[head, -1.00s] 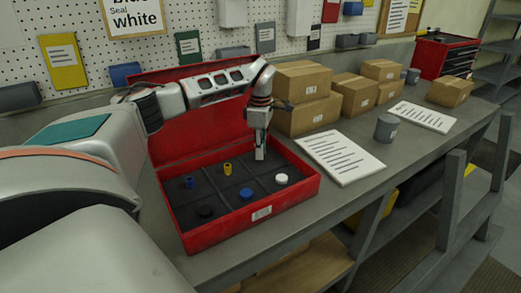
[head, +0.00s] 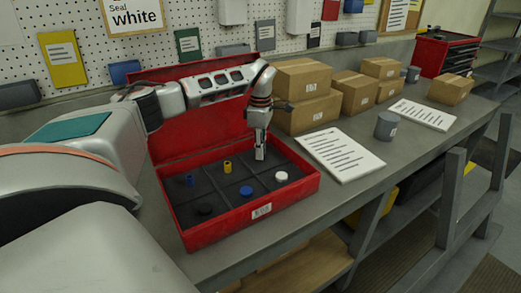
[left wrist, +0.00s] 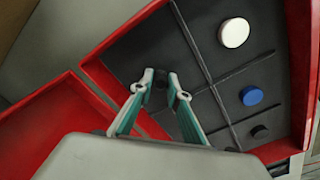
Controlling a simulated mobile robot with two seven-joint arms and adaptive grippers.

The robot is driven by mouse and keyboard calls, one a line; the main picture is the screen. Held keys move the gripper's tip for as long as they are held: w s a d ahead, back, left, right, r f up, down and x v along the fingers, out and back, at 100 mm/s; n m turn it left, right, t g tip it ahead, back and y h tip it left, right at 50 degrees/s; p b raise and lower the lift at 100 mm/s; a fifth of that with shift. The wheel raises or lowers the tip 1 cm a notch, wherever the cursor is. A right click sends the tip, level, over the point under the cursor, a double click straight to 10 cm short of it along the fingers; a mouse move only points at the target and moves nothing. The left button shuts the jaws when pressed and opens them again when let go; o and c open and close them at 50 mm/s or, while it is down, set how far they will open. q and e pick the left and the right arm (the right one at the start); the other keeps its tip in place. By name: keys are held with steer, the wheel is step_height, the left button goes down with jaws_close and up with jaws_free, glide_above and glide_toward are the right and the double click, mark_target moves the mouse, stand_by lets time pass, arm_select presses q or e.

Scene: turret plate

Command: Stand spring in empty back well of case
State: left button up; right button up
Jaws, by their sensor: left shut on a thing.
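The red case (head: 250,213) lies open on the bench, its lid (head: 200,130) raised behind. My left gripper (head: 260,156) points down over the back right well. In the left wrist view its fingers (left wrist: 161,80) are shut on a small dark piece (left wrist: 160,77), seemingly the spring, mostly hidden by the fingertips. I cannot tell whether it touches the well floor. My right gripper is out of view.
The front wells hold a black disc (head: 204,209), a blue disc (head: 246,191) and a white disc (head: 281,176). A printed sheet (head: 340,155), a grey cup (head: 386,125) and cardboard boxes (head: 306,95) stand right of the case. Low dividers separate the wells.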

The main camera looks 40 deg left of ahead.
arm_select(q)
steer(key=shift+f, duration=0.3)
stand_by(0.5)
steer(key=o, duration=1)
steer(key=shift+r, duration=0.1)
step_height(320, 180, up, 12)
steer(key=shift+f, duration=0.1)
stand_by(0.4)
